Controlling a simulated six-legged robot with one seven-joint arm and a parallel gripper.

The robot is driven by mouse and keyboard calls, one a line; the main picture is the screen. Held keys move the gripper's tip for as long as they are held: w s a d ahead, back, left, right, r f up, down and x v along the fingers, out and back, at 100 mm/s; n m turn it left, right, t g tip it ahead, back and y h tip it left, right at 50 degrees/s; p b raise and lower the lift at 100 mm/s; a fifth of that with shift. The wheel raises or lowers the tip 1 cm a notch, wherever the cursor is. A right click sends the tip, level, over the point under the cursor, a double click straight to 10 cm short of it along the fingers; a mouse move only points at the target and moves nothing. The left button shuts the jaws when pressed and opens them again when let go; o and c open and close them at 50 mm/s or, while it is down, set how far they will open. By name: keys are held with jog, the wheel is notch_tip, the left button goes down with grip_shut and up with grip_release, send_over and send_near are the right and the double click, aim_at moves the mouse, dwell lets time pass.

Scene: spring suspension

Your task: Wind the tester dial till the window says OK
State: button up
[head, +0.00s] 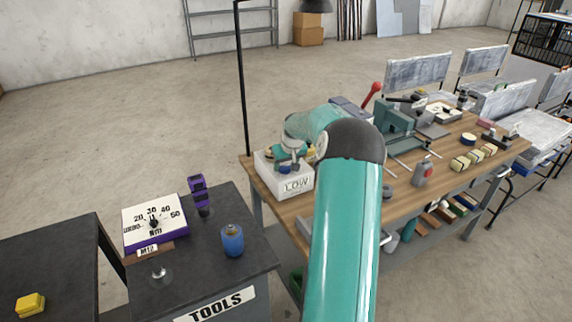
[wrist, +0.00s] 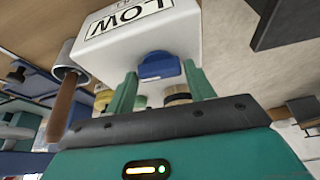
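The tester is a white box (head: 268,178) at the near left corner of the wooden bench. Its window (head: 297,184) reads LOW. The wrist view shows the tester (wrist: 180,37) close up, with the LOW window (wrist: 130,14) upside down. The dial is a blue knob (wrist: 160,67) on the tester. My gripper (wrist: 160,80) is at the dial, its two green fingers apart, one on each side of the knob. I cannot tell whether they touch it. In the head view, my gripper (head: 289,158) is over the tester and partly hides its top.
A thin black lamp post (head: 241,80) stands behind the tester. Vises and blocks crowd the bench further right.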

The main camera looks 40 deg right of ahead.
jog(key=c, duration=0.6)
jog(key=shift+o, duration=0.2)
jog(key=shift+a+m, duration=0.1)
jog(key=shift+m, duration=0.3)
jog(key=shift+o, duration=0.2)
jog(key=m, duration=0.2)
jog(key=m+g+h, duration=0.1)
jog(key=m, duration=0.1)
jog(key=shift+w+a+m+h, duration=0.15)
jog(key=shift+m+h, duration=0.15)
jog(key=m+g, duration=0.1)
jog(key=m, duration=0.2)
jog(key=m+g+h, duration=0.1)
jog(key=m, duration=0.2)
jog(key=shift+w, duration=0.1)
jog(key=shift+c, duration=0.2)
jog(key=shift+m, duration=0.3)
jog(key=o, duration=1)
